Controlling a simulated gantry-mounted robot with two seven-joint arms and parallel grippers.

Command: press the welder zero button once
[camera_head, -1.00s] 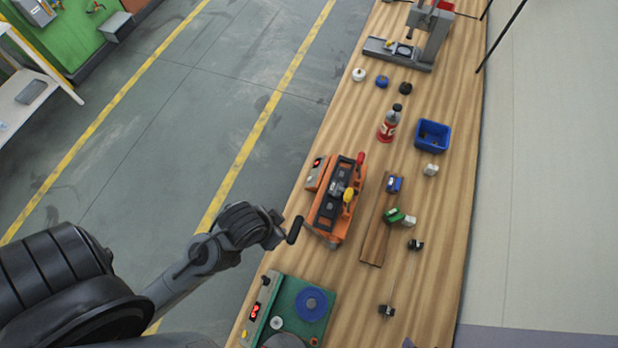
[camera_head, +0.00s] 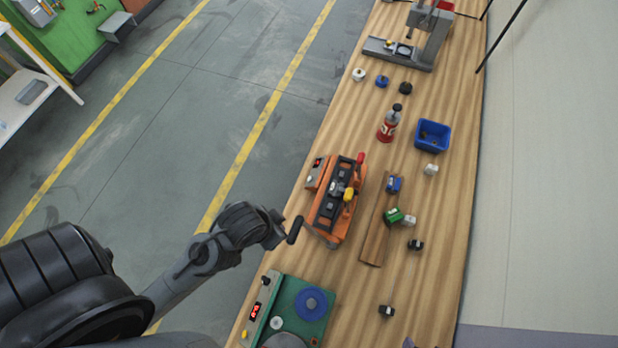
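An orange machine with a black top (camera_head: 335,205), which looks to be the welder, stands on the wooden bench. It has a red knob, a yellow knob and a small panel with a red display (camera_head: 317,163) at its upper left side. A zero button is too small to make out. My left gripper (camera_head: 293,231) is by the machine's lower left corner, at the bench's left edge. It is seen from behind, and its finger gap cannot be made out. I cannot tell whether it touches the machine. My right gripper is not in view.
A green machine (camera_head: 305,312) with a blue disc and red display stands nearer on the bench. A wooden strip (camera_head: 375,240) with blue and green clamps lies right of the orange machine. A bottle (camera_head: 388,125) and a blue bin (camera_head: 432,135) stand farther back.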

